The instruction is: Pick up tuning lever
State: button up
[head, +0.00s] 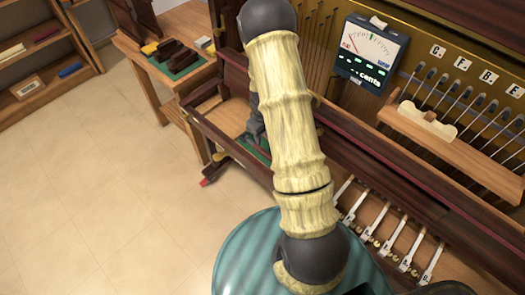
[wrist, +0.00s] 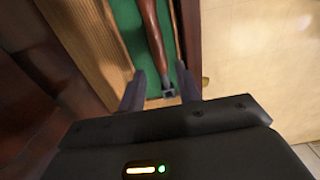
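The tuning lever (wrist: 154,38) shows in the wrist view as a reddish-brown wooden handle with a grey metal end. It lies on a green-lined tray (wrist: 127,22) with wooden sides. My gripper (wrist: 161,76) is open, with one dark finger on each side of the lever's metal end. I cannot tell whether the fingers are low enough to be level with it. In the head view my arm hides the lever and most of my gripper; a bit of green lining (head: 250,151) shows beside the arm.
The opened piano (head: 400,160) stands at the right, with several white keys (head: 397,237) along its front. A tuner meter (head: 370,52) and a wooden rack (head: 450,135) sit on it. A side table (head: 152,88) with dark blocks is behind. Tiled floor (head: 100,190) at the left is clear.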

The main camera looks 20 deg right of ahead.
send_over(262, 150)
jog(key=shift+s+f, duration=0.15)
jog(key=shift+f, duration=0.95)
jog(key=shift+s+f, duration=0.1)
jog(key=shift+f, duration=1)
jog(key=shift+w+f+p, duration=0.2)
jog(key=shift+f+p, duration=0.2)
jog(key=shift+f, duration=0.9)
jog(key=shift+w+f+p, duration=0.15)
jog(key=shift+f+p, duration=0.25)
jog(key=shift+f, duration=0.9)
grip_shut()
